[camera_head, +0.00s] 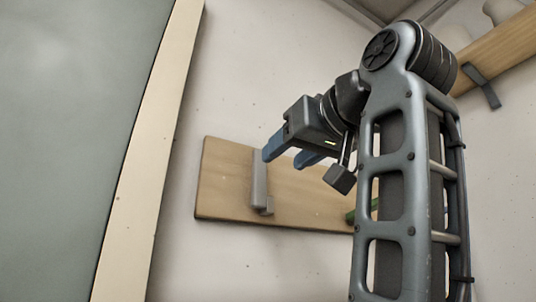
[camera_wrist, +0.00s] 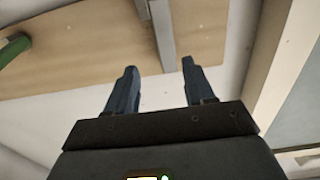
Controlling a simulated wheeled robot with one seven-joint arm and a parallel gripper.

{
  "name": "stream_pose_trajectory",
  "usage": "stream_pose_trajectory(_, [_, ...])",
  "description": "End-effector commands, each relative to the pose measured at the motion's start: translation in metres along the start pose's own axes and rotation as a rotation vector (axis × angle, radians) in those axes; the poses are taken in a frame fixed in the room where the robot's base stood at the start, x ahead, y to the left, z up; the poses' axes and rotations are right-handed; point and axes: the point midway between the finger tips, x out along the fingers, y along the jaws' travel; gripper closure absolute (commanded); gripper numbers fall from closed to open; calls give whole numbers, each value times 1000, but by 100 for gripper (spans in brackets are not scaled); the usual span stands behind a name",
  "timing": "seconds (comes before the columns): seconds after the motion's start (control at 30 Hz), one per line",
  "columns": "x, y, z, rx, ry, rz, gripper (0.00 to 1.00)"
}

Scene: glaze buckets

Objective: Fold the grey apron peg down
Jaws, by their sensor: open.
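The grey apron peg (camera_head: 259,181) is a narrow upright bar on a wooden board (camera_head: 222,190) on the wall. It lies flat or nearly so along the board, with a small foot at its lower end. In the wrist view the peg (camera_wrist: 161,35) shows beyond the fingertips, between their lines. My gripper (camera_head: 286,157) has blue fingers that are apart with nothing between them. Its left finger appears beside the peg's upper part in the head view; I cannot tell whether they touch. It also shows open in the wrist view (camera_wrist: 158,70).
A green peg (camera_head: 350,215) is on the same board to the right, partly hidden by my arm; it also shows in the wrist view (camera_wrist: 14,47). A cream frame (camera_head: 150,150) stands at the left. A wooden shelf (camera_head: 505,52) with a dark bracket is at the upper right.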

Motion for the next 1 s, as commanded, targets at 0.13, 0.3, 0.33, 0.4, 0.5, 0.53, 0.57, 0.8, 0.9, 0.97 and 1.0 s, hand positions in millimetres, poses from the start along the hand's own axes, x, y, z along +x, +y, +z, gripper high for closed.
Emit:
stream_pose_trajectory(0.13, [-15, -9, -30, -10, 7, -20, 47])
stream_pose_trajectory(0.3, [-12, -12, -37, -12, 4, -26, 47])
stream_pose_trajectory(0.33, [-9, -12, -37, -11, 3, -26, 47])
stream_pose_trajectory(0.4, [0, -12, -37, -11, 3, -27, 47])
stream_pose_trajectory(0.5, [17, -13, -37, -10, 2, -27, 47])
stream_pose_trajectory(0.53, [21, -13, -38, -11, 3, -26, 47])
stream_pose_trajectory(0.57, [26, -13, -38, -11, 3, -26, 47])
stream_pose_trajectory(0.8, [54, -13, -37, -11, 6, -26, 47])
stream_pose_trajectory(0.9, [58, -13, -36, -11, 6, -25, 47])
stream_pose_trajectory(0.97, [60, -13, -36, -12, 7, -25, 47])
stream_pose_trajectory(1.0, [60, -13, -36, -12, 7, -25, 47])
